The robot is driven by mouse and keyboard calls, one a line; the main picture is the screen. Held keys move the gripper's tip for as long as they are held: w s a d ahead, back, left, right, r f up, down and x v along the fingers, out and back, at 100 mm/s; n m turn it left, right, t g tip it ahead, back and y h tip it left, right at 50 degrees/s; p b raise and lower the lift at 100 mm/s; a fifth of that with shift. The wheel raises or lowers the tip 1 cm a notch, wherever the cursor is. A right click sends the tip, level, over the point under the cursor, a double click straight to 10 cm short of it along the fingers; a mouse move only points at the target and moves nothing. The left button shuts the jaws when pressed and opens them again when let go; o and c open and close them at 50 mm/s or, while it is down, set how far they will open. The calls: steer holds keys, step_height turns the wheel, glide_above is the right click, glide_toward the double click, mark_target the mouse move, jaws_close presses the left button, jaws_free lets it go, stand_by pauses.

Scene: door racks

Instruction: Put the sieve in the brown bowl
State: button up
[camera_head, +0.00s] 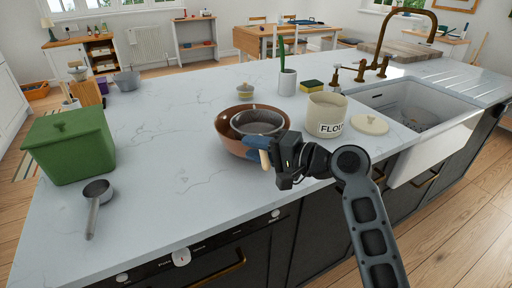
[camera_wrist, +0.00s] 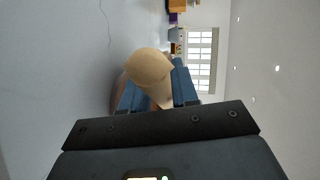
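The brown bowl (camera_head: 227,131) stands on the white worktop near its front edge. The sieve (camera_head: 258,121) is a grey round basket with a wooden handle (camera_head: 265,160). Its basket is within the bowl's rim, and I cannot tell whether it rests on the bowl or hangs just above. My gripper (camera_head: 258,143) reaches in from the right, its blue fingers closed around the handle at the bowl's front edge. In the wrist view, the tan handle end (camera_wrist: 149,72) sits between the two blue fingers and hides most of the bowl and basket.
A cream flour canister (camera_head: 327,115) and its lid (camera_head: 369,124) stand right of the bowl, before the sink (camera_head: 425,110).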

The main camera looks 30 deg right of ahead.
steer(key=o, duration=0.3)
steer(key=shift+o, duration=0.2)
steer(key=r+b+v, duration=0.1)
steer(key=v, duration=1.1)
